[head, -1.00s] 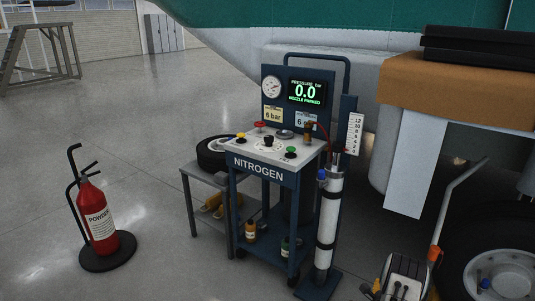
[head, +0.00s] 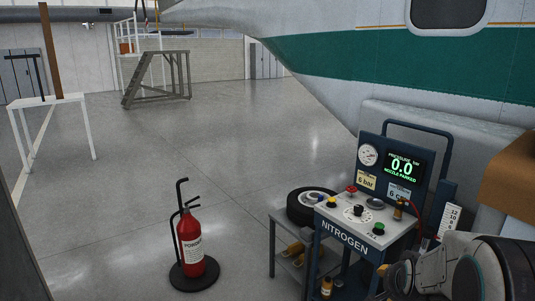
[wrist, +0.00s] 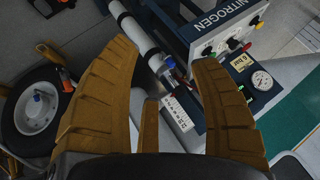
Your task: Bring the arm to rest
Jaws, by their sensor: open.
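In the head view my arm reaches in at the lower right, in front of the right side of the nitrogen cart (head: 345,238); the fingertips cannot be made out there. The cart's display (head: 402,166) reads 0.0 and "nozzle parked".
A red fire extinguisher (head: 190,243) stands left of the cart. A low grey stand with a small wheel (head: 306,205) is beside the cart. A large wheel (wrist: 36,110) is at left in the wrist view. Open floor (head: 130,200) lies at left and behind.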

